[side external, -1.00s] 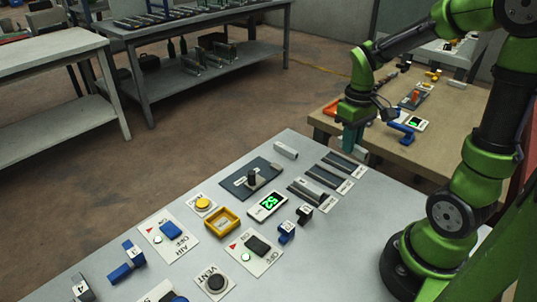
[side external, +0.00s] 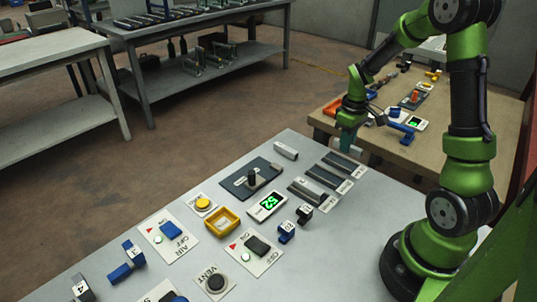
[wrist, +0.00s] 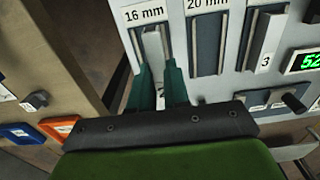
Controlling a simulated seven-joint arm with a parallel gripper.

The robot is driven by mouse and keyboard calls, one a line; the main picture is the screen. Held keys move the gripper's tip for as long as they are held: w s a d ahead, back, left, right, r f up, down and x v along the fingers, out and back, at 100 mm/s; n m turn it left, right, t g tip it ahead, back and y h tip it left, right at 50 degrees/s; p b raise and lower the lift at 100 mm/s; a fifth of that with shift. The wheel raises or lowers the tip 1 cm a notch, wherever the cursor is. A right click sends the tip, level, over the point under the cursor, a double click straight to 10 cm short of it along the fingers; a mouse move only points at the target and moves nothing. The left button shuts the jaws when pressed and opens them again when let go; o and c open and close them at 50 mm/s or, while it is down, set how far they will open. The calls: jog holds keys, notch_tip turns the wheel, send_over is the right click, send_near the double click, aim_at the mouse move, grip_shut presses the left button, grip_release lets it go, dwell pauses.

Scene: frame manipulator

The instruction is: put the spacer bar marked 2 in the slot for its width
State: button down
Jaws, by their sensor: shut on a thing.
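My gripper (side external: 347,138) is shut on the light grey spacer bar marked 2 (wrist: 152,46); the teal fingers (wrist: 160,82) stand on either side of it and its 2 shows between them. In the wrist view the bar overlaps the left part of the dark 16 mm slot (wrist: 166,45). It appears held above the panel; the exact gap cannot be told. The 20 mm slot (wrist: 206,45) is empty, to the right. The third slot holds a bar marked 3 (wrist: 261,42).
A dark plate with a black knob (side external: 252,179), a green display (side external: 268,204) and a yellow frame (side external: 222,221) lie left of the slots. A brown side table (side external: 440,155) stands beyond the gripper.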

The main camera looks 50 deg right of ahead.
jog(key=shift+w+d+f, duration=0.1)
jog(key=shift+w+d, duration=0.35)
jog(key=shift+w, duration=0.2)
jog(key=f, duration=0.3)
jog(key=shift+w+d, duration=0.15)
jog(key=shift+w, duration=0.1)
jog(key=shift+f, duration=0.25)
jog(key=shift+f, duration=0.1)
jog(key=shift+f, duration=0.5)
jog(key=c, duration=1.1)
grip_release()
jog(key=shift+r, duration=0.15)
